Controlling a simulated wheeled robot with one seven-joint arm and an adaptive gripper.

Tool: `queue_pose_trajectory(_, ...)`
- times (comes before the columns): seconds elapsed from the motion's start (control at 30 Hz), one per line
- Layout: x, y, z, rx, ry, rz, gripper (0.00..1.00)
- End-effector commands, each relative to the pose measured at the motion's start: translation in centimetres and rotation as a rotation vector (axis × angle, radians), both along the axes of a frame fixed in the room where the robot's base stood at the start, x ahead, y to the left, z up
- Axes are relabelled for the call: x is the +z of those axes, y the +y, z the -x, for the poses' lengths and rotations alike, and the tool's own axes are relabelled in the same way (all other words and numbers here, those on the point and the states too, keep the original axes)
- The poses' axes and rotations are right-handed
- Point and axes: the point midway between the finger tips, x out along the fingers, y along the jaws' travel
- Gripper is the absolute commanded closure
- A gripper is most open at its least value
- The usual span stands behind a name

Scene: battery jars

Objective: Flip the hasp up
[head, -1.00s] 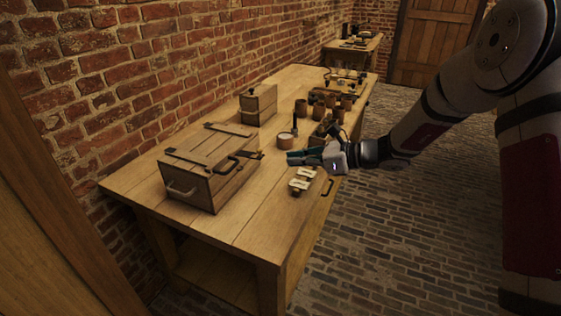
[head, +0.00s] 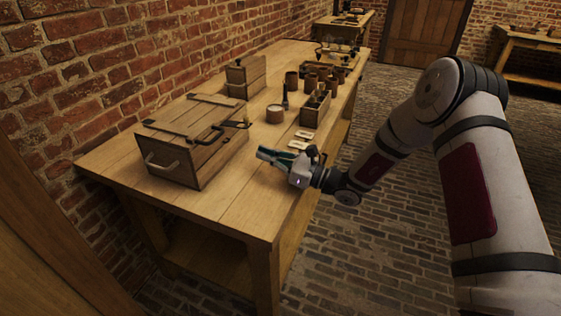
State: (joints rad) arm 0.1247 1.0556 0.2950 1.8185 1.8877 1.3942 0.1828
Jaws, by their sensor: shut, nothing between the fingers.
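A wooden chest (head: 190,150) with dark iron straps and a side handle stands on the workbench, its lid closed. The dark hasp (head: 207,134) is on the chest's front, on the side facing my arm, near the lid edge. A dark loop and a small brass-coloured piece show by its right end; their exact fit is too small to tell. My gripper (head: 268,155) is shut and empty. It is over the bench's front edge, to the right of the chest and apart from it, pointing left towards the hasp side.
The bench top (head: 230,200) is clear between the chest and my gripper. Behind my gripper lie pale plates (head: 300,143), a round pot (head: 275,113), a small crate (head: 314,108) and several brown jars. A wooden box (head: 246,76) stands near the brick wall.

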Motion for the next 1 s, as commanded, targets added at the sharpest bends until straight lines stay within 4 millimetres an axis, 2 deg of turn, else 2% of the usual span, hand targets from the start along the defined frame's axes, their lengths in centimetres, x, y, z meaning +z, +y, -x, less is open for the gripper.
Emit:
queue_pose_trajectory(0.13, 0.4, 2.8, -0.9, 0.003, 0.000, 0.000, 1.00)
queue_pose_trajectory(0.23, 2.3, 2.6, -0.9, 0.001, -0.003, 0.002, 1.00)
queue_pose_trajectory(0.4, 3.9, 2.8, -0.9, 0.001, 0.000, 0.001, 1.00)
queue_pose_trajectory(0.87, 4.4, 2.8, -1.0, 0.000, 0.002, 0.000, 1.00)
queue_pose_trajectory(1.0, 5.4, 2.7, -0.9, -0.001, 0.000, 0.000, 1.00)
